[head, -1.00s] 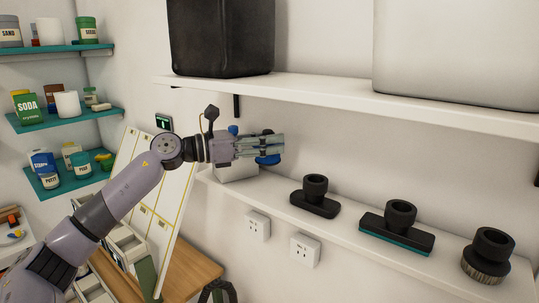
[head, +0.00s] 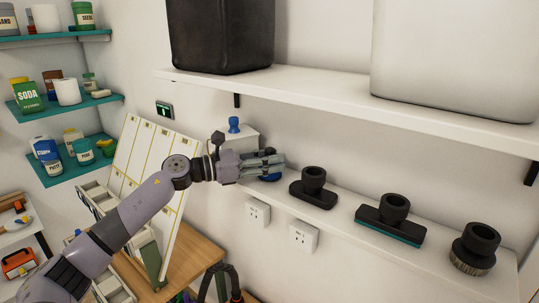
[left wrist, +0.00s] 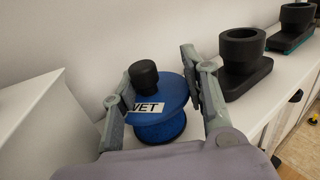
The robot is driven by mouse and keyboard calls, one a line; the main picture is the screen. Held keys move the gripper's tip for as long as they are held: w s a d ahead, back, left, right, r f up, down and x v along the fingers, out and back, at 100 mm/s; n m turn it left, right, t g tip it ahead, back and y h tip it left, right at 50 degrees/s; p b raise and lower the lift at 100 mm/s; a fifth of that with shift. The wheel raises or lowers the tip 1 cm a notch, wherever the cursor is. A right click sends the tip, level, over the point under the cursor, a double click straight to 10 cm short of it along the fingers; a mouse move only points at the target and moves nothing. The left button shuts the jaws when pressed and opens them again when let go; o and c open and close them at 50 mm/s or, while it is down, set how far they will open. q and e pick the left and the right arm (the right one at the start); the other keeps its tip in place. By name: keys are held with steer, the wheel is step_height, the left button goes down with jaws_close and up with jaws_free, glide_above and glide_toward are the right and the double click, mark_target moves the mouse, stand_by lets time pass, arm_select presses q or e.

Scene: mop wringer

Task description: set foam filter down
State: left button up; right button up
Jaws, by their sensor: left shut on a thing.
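The foam filter (left wrist: 160,115) is a blue round piece with a black knob and a white label reading WET. My left gripper (head: 268,163) is shut on it, with one finger on each side in the left wrist view. In the head view the filter (head: 270,177) shows as a bit of blue under the fingers, mostly hidden by them. It is upright at the lower white shelf (head: 345,214), left of the first black nozzle. I cannot tell whether its underside touches the shelf. My right gripper is not in view.
A black nozzle (head: 313,188) stands close to the right of the filter, with a wide nozzle (head: 391,222) and a round brush (head: 474,250) further along. A white box (head: 240,136) with a blue top piece (head: 234,124) stands behind my gripper. The upper shelf (head: 330,101) overhangs.

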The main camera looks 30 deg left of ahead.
arm_select(q)
steer(key=shift+f, duration=0.1)
steer(key=shift+f+b, duration=0.1)
steer(key=shift+b, duration=0.2)
steer(key=o, duration=1.3)
